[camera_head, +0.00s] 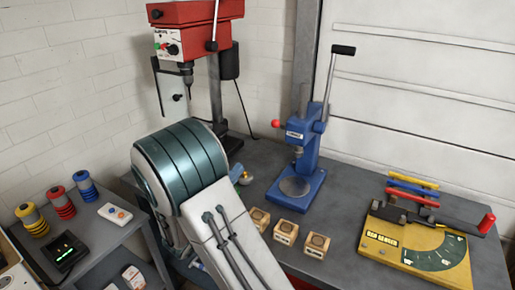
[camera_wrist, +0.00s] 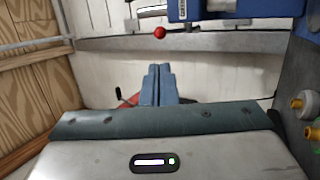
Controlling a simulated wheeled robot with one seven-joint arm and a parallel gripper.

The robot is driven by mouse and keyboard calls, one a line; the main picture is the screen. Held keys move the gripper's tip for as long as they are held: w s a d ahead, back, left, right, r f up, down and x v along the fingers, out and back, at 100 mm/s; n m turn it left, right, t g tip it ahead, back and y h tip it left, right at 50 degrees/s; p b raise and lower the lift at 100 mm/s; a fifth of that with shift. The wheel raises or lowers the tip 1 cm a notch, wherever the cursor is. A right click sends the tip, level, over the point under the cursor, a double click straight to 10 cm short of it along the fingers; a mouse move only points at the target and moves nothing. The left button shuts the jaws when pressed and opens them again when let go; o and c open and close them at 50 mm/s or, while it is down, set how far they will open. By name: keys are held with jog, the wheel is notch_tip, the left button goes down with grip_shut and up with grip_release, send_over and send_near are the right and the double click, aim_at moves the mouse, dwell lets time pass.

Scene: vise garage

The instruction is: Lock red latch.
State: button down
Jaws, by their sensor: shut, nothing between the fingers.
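A red ball knob (camera_head: 276,123) sticks out on a short rod from the left side of the blue lever press (camera_head: 304,140). It also shows in the wrist view as a red ball (camera_wrist: 160,32) beside the blue press body (camera_wrist: 222,8). No part is plainly marked as a latch, so I cannot tell for sure that this knob is the red latch. My gripper (camera_wrist: 158,70) is shut and empty, its blue fingers together. In the wrist view its tips lie below the knob and appear apart from it.
A red drill press (camera_head: 185,40) stands at the back. A yellow bending tool (camera_head: 400,245) with a red handle (camera_head: 487,223) is at right. Several small wooden blocks (camera_head: 287,232) sit before the press. Part of a red object (camera_wrist: 130,101) shows behind my fingers.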

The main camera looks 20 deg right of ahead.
jog(key=p, duration=0.5)
send_near(273, 126)
jog(key=x, duration=0.5)
jog(key=shift+w+d, duration=0.1)
jog(key=shift+d, duration=0.1)
jog(key=shift+w+d+r, duration=0.2)
jog(key=shift+w+d, duration=0.15)
jog(key=shift+d, duration=0.25)
jog(key=shift+a+r, duration=0.1)
